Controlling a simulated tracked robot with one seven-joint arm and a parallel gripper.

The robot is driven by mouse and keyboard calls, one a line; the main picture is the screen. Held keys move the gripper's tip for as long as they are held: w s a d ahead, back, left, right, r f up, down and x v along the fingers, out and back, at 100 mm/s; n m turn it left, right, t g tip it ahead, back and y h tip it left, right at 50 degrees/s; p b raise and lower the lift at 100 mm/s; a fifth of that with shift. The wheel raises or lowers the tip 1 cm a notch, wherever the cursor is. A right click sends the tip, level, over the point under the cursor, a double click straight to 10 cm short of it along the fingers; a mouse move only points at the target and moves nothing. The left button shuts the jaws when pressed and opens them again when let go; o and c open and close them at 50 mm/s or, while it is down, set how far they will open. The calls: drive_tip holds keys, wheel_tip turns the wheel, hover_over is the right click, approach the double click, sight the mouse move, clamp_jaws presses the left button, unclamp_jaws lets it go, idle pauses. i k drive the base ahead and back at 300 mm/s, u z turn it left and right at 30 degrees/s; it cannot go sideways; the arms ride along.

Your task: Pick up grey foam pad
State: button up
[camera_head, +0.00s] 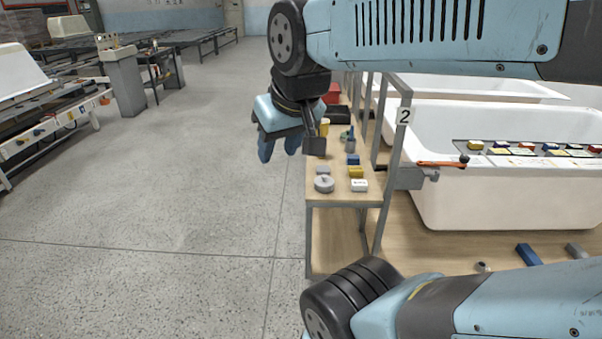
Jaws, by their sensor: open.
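A small grey block (323,170), which looks like the grey foam pad, lies on the narrow wooden side table (345,198), just behind a round grey disc-like piece (324,184). My gripper (290,148) is open and appears empty, hanging above the table's left edge. In the picture it is up and left of the grey block and apart from it. The fingers partly cover the table's back part.
Beside the pad are a yellow block (356,172), a white block (360,185) and a blue block (353,159). A metal post with a "2" sign (404,115) and a white bathtub (500,200) stand right. Open floor (150,190) lies left.

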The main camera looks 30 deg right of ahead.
sight(321, 169)
drive_tip(key=z, duration=0.2)
drive_tip(key=i, duration=0.9)
drive_tip(key=u, duration=0.1)
